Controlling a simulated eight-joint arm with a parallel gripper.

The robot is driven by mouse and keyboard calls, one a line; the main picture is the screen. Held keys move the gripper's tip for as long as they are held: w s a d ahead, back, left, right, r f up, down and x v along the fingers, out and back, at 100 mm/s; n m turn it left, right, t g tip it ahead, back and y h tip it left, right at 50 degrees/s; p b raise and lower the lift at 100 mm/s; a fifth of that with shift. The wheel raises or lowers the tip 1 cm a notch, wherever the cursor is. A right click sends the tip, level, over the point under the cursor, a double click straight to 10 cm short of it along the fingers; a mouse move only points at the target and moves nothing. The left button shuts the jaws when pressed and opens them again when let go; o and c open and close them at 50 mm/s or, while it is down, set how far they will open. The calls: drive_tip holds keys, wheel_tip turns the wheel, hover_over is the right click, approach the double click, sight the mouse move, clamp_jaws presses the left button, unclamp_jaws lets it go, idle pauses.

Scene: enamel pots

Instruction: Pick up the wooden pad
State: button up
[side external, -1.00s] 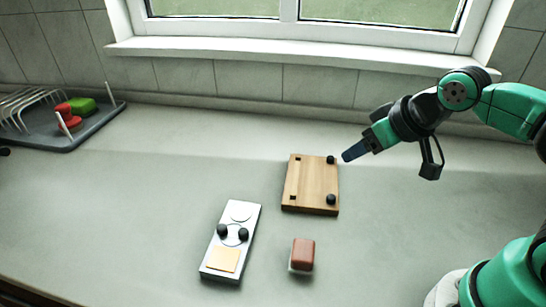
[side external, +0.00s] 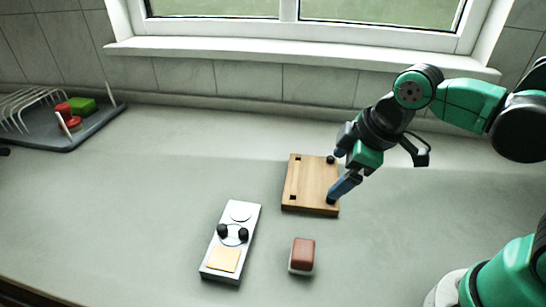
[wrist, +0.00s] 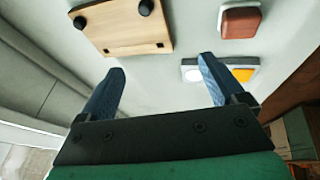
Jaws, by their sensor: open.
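A wooden board (side external: 308,185) with dark round knobs and small square holes lies flat on the counter; it is partly cut off at the top of the wrist view (wrist: 122,28). A small tan square pad (side external: 223,259) lies on a white panel at its near end; it looks orange in the wrist view (wrist: 243,75). I cannot tell which is the wooden pad. My gripper (side external: 341,188) is at the board's right edge, in front of its near right knob. In the wrist view my gripper (wrist: 160,82) has its blue fingers wide apart, with nothing between them.
The white panel (side external: 240,212) carries two black knobs. A reddish-brown block (side external: 303,251) on a white base sits right of it. A grey rack tray (side external: 70,140) with red and green items stands far left. The counter between is clear.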

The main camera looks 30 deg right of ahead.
sight(303, 249)
drive_tip(key=a+f+n+g, duration=0.1)
drive_tip(key=a+n, duration=0.1)
drive_tip(key=n, duration=0.3)
drive_tip(key=s+a+f+n+g, duration=0.1)
drive_tip(key=a+f+n+g, duration=0.1)
drive_tip(key=n, duration=0.4)
drive_tip(key=s+a+f+n+g, duration=0.1)
drive_tip(key=a+f+n, duration=0.1)
drive_tip(key=a+n, duration=0.2)
drive_tip(key=shift+s+f+n+h, duration=0.2)
drive_tip(key=shift+s+n+h, duration=0.1)
drive_tip(key=shift+n, duration=0.6)
drive_tip(key=shift+s+a+f+n+g, duration=0.1)
drive_tip(key=shift+a+f+n+g, duration=0.15)
drive_tip(key=shift+n+g, duration=0.25)
drive_tip(key=shift+f+n, duration=0.3)
drive_tip(key=shift+f, duration=2.5)
clamp_jaws()
